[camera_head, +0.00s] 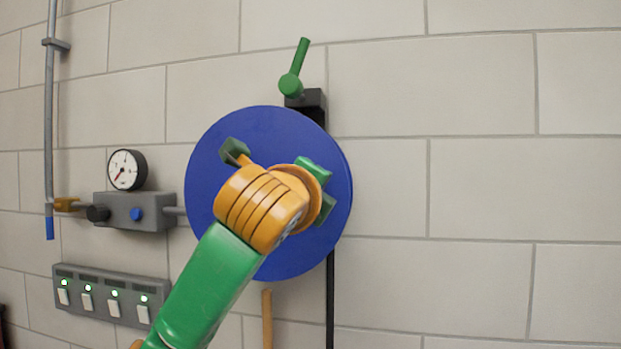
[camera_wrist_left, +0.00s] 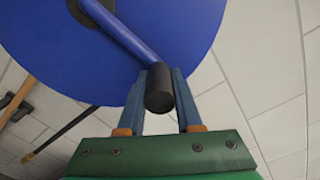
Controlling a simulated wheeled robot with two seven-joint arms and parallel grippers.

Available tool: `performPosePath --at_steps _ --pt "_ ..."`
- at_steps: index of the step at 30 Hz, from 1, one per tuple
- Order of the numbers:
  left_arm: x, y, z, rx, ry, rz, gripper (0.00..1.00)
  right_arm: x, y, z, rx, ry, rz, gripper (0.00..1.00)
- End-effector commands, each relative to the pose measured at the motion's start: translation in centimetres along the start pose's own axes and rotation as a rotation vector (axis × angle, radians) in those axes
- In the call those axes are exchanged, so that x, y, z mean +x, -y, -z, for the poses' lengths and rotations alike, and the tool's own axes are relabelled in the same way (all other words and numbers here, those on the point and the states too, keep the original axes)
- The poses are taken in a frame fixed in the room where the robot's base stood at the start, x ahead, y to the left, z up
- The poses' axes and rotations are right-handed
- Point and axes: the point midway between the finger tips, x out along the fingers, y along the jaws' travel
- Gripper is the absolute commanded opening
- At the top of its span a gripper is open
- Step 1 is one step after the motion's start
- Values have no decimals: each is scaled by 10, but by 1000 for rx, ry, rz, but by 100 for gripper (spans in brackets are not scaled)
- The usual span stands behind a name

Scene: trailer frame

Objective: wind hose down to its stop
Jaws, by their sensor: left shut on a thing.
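A large blue reel disc (camera_head: 215,150) is mounted at the wall, and its lower part is behind my left arm. In the left wrist view, a blue crank arm (camera_wrist_left: 133,38) runs across the blue disc (camera_wrist_left: 190,30) to a black handle (camera_wrist_left: 159,95). My left gripper (camera_wrist_left: 160,85) is shut on this handle, one finger on each side. My right gripper is not in view.
A green lever (camera_head: 295,72) sits on a black bracket (camera_head: 313,100) above the disc. At left are a dial gauge (camera_head: 126,169), a grey valve block (camera_head: 137,211), a pipe (camera_head: 49,120) and a switch panel (camera_head: 105,292) with green lights. The wall at right is clear.

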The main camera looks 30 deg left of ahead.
Motion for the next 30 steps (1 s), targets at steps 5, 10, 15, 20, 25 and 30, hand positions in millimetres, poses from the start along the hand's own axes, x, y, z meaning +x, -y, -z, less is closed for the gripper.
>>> performPosePath --at_steps 5,10,15,20,25,30 --pt "0 -19 12 166 1 -4 0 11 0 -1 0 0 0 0" --pt "0 -34 20 316 1 -4 0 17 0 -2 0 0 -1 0" --pt "0 -48 24 446 1 -5 0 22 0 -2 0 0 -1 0" --pt "0 -58 26 535 1 -4 0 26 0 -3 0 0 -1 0" --pt "0 -66 27 529 1 -4 0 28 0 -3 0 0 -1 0" --pt "0 -70 27 528 1 -3 0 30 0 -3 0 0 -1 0"
